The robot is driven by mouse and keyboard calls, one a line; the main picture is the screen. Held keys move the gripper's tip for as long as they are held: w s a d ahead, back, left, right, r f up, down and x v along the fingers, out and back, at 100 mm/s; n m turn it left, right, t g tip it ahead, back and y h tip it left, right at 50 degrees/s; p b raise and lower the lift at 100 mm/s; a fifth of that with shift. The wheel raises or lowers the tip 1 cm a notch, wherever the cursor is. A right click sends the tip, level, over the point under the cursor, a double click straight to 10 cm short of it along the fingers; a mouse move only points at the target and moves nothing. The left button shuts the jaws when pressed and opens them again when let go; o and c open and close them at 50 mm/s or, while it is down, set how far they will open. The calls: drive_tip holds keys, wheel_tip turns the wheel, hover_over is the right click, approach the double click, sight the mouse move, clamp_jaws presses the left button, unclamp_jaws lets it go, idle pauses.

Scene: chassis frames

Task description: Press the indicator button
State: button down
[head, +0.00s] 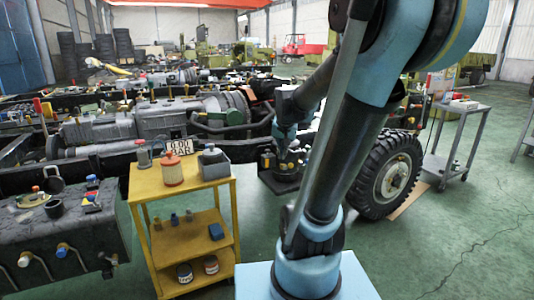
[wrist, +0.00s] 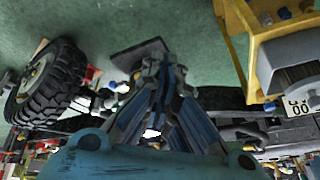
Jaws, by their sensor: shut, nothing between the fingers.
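I cannot pick out the indicator button for certain in either view. A small white display sign (head: 179,146) reading "0.00 BAR" stands behind the yellow cart; part of it shows upside down in the wrist view (wrist: 300,106). My gripper (head: 289,164) points down in front of the chassis, right of the cart, above a dark flat plate (head: 283,184). In the wrist view my gripper (wrist: 165,65) is shut and empty, with the plate (wrist: 138,54) beyond the fingertips. Small parts around the gripper are too small to tell apart.
Green floor lies open at right.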

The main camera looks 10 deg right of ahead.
drive_tip(key=w+r+m+t, duration=0.2)
drive_tip(key=w+m, duration=0.1)
drive_tip(key=w, duration=1.6)
drive_tip(key=m+t, duration=0.2)
drive_tip(key=m, duration=0.1)
hover_over(269, 150)
wheel_tip(269, 150, down, 3)
drive_tip(key=shift+w+r, duration=0.15)
drive_tip(key=shift+h, duration=0.3)
drive_tip(key=shift+f, duration=4.4)
drive_tip(key=shift+f, duration=1)
drive_tip(key=shift+r, duration=1.1)
